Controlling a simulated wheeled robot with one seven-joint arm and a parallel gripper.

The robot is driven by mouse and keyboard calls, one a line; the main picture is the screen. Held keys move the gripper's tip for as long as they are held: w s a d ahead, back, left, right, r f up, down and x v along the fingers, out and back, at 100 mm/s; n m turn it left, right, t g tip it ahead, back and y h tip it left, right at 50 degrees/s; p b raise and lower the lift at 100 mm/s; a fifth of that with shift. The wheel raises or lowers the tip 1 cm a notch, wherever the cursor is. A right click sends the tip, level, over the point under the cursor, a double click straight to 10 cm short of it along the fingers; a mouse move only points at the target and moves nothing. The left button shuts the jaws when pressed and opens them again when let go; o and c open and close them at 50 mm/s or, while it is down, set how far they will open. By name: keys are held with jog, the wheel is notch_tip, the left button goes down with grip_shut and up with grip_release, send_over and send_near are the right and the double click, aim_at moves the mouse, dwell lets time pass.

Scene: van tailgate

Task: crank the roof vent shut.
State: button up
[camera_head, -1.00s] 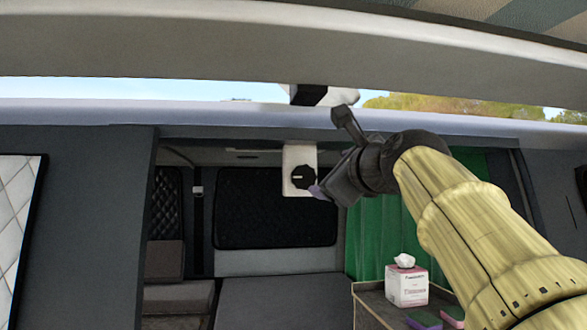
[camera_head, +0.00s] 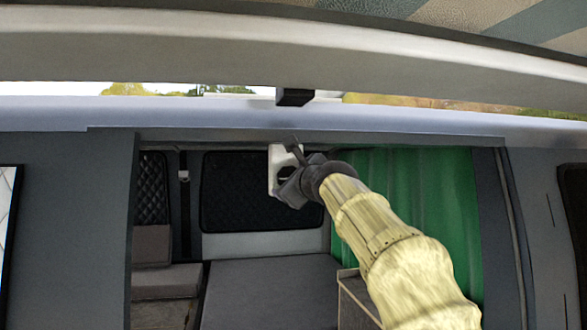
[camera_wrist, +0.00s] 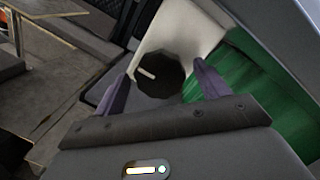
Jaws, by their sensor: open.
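The crank is a round black knob with a pale pointer line, and in the wrist view the knob (camera_wrist: 160,74) sits between my two fingertips. It is mounted on a white plate (camera_wrist: 178,28), which also shows in the head view as a white plate (camera_head: 277,180) below the opening's top edge. My gripper (camera_wrist: 166,82) is open, with one purple finger on either side of the knob. I cannot tell whether the fingers touch it. In the head view my gripper (camera_head: 290,185) covers most of the knob. The roof vent itself cannot be made out.
A green curtain (camera_head: 410,215) hangs right of the plate. The raised tailgate (camera_head: 280,55) and its black latch (camera_head: 294,97) are overhead. A grey bed surface (camera_head: 270,290) lies below, and a cabinet (camera_head: 355,295) stands under my arm. The space left of the plate is open.

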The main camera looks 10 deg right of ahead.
jog(key=shift+s+d+r, duration=0.15)
jog(key=shift+s+d, duration=0.1)
jog(key=shift+s, duration=0.15)
jog(key=shift+w+a, duration=0.1)
jog(key=shift+a, duration=0.2)
jog(key=c, duration=1)
